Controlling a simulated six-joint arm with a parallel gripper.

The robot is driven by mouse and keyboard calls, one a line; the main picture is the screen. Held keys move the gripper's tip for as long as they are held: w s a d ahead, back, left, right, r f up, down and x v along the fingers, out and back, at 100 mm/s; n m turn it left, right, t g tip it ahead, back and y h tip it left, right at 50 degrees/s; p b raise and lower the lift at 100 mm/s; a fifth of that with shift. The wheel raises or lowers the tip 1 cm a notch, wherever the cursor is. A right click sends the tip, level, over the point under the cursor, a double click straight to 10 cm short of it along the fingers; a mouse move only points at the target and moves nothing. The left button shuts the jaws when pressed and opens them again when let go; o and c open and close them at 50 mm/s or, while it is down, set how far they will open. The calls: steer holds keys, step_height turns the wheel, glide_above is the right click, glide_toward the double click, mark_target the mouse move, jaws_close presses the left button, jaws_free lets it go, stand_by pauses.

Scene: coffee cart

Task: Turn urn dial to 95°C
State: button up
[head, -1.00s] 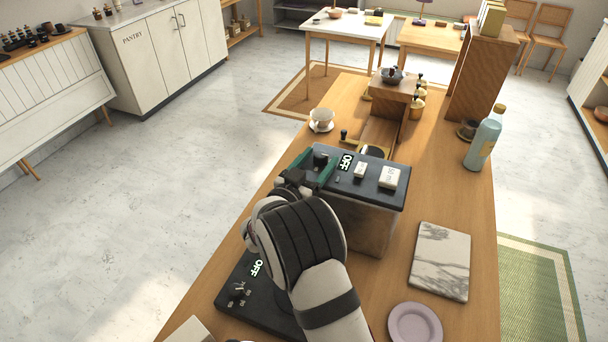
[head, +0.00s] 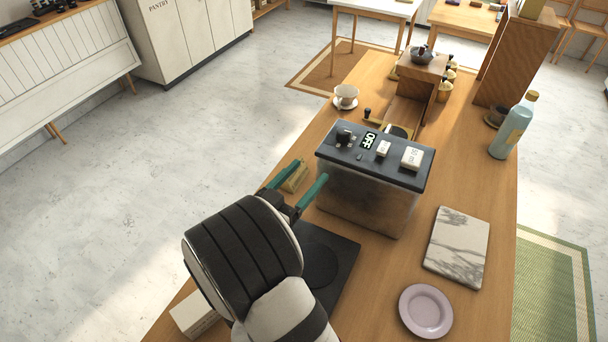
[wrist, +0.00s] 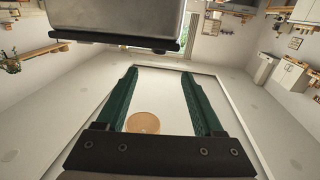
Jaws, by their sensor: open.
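The urn (head: 365,200) is a box with worn metallic sides and a dark top panel, standing on the wooden counter. The dial's pointer is too small to read. My gripper (head: 312,170) has two green fingers, spread apart and empty. It is left of the urn, apart from the dial. In the wrist view, my gripper (wrist: 160,72) is open with nothing held, and the urn (wrist: 115,15) fills the top; the dial is not visible there.
A dark hot plate (head: 325,262) lies before the urn, partly hidden by my arm. A yellowish block (head: 295,177) is near my fingers. A white cup (head: 346,96) stands behind the urn. A marble slab (head: 458,246), lilac plate (head: 425,310) and blue bottle (head: 513,128) are right.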

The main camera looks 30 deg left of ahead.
steer(key=d+r+n+y, duration=0.2)
steer(key=d+r+y, duration=0.15)
steer(key=r, duration=0.25)
steer(key=n+y, duration=0.2)
steer(key=y, duration=0.1)
glide_toward(342, 137)
steer(key=x, duration=1)
jaws_close()
